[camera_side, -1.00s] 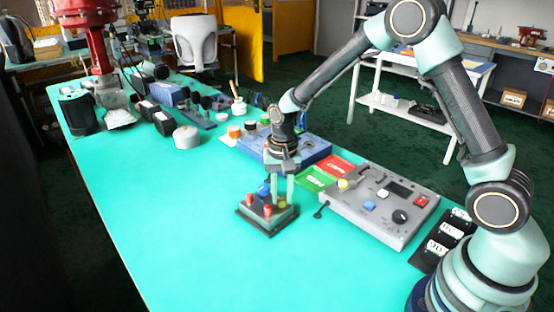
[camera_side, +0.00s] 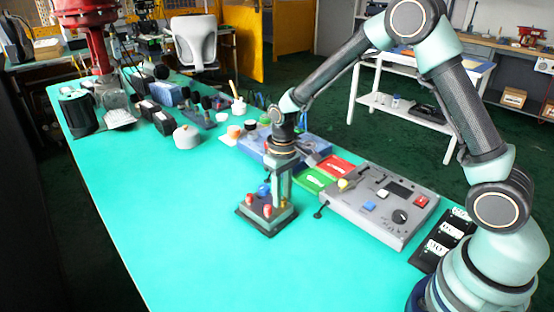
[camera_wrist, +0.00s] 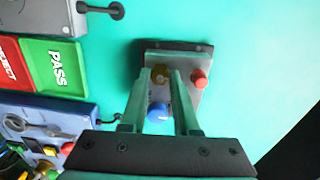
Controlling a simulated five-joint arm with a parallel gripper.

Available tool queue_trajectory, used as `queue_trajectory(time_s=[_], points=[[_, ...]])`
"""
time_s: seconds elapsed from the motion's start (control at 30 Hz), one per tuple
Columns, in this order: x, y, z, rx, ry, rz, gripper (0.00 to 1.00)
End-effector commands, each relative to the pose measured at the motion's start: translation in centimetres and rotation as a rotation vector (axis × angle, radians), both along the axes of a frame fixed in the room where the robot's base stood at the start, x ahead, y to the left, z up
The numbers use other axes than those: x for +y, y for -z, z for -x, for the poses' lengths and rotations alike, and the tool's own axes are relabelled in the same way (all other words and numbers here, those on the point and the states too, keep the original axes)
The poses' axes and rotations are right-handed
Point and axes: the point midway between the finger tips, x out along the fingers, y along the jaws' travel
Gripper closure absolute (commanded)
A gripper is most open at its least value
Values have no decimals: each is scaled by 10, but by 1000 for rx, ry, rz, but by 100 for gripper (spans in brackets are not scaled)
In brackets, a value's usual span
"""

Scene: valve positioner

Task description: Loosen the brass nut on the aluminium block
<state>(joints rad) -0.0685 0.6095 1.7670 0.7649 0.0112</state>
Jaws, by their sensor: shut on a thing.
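The aluminium block (camera_wrist: 185,61) sits on a dark base on the green bench, and it also shows in the side view (camera_side: 277,217). The brass nut (camera_wrist: 161,74) is on its top, between my two fingertips; most of it is hidden in the side view. A blue knob (camera_wrist: 158,112) and a red knob (camera_wrist: 200,78) stand on the block beside the nut. My gripper (camera_wrist: 161,71) points down from above and is shut on the nut. It also shows over the block in the side view (camera_side: 280,197).
A grey control box (camera_side: 375,205) stands right of the block, with the green PASS plate (camera_wrist: 57,64) and red REJECT plate (camera_wrist: 9,62) near it. A blue box (camera_wrist: 45,120) and small parts lie behind. The bench left of the block is clear.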

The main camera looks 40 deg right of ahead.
Motion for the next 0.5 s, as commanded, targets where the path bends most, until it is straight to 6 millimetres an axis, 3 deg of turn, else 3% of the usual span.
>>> queue_trajectory(time_s=[0.5], points=[[0, 0, 0, 1, -46, 0, 100]])
